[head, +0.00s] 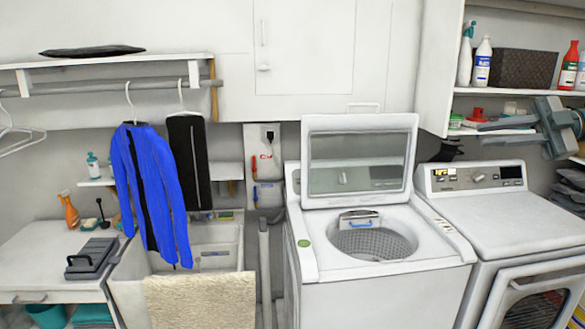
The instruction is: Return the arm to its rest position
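My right gripper (490,132) is at the upper right in the head view, in front of the shelving and above the front-loading machine. Its grey fingers point left and appear spread apart, with nothing visible between them. The grey gripper body (558,127) is behind the fingers at the right, and most of the arm is out of the picture. My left gripper is not in view.
A top-loading washer (318,262) stands with its lid (359,124) raised. A front-loading machine (510,215) is right of it. Wall shelves (510,92) with bottles and a dark basket (524,68) are close to my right gripper. A blue jacket (140,180) hangs at left.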

